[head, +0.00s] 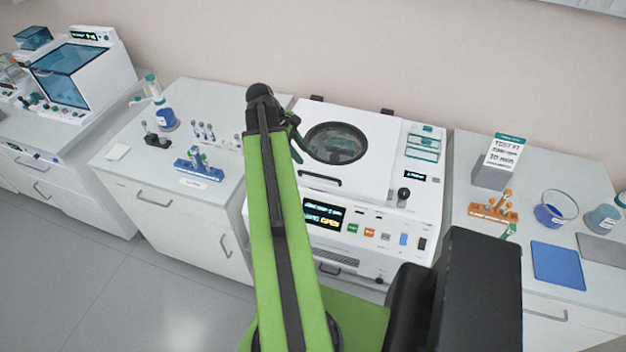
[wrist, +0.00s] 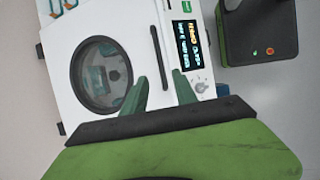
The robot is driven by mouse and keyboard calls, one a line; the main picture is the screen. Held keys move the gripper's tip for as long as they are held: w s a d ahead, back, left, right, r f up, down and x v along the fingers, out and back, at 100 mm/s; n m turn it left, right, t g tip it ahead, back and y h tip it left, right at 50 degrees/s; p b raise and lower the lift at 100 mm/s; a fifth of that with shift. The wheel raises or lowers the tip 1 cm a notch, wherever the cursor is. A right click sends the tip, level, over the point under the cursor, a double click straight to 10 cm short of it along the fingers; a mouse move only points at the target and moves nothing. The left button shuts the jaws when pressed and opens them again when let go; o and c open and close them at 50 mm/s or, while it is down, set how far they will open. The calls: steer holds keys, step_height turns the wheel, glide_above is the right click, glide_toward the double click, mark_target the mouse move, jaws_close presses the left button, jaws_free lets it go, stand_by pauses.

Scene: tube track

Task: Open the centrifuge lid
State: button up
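The white centrifuge (head: 375,240) stands in the middle of the head view. Its lid (head: 380,150) has a round dark window and looks shut. The lid's dark bar handle (head: 320,178) is near its front edge and partly beside my arm. In the wrist view the lid (wrist: 128,30) and the handle (wrist: 160,58) also show. My gripper (wrist: 159,78) is open and empty, with its two green fingers apart. The handle's near end lies around the gap between the fingertips; I cannot tell how far below it is. In the head view only part of my gripper (head: 294,130) shows.
A front panel display (head: 323,214) and coloured buttons sit below the lid. The right bench (head: 480,240) holds an orange rack (head: 492,212), a beaker and a blue mat (head: 557,263).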

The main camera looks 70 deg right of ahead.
mark_target(314, 175)
steer(key=b+x, duration=0.8)
steer(key=x, duration=0.3)
steer(key=shift+r, duration=0.1)
steer(key=shift+c, duration=0.2)
jaws_close()
stand_by(0.7)
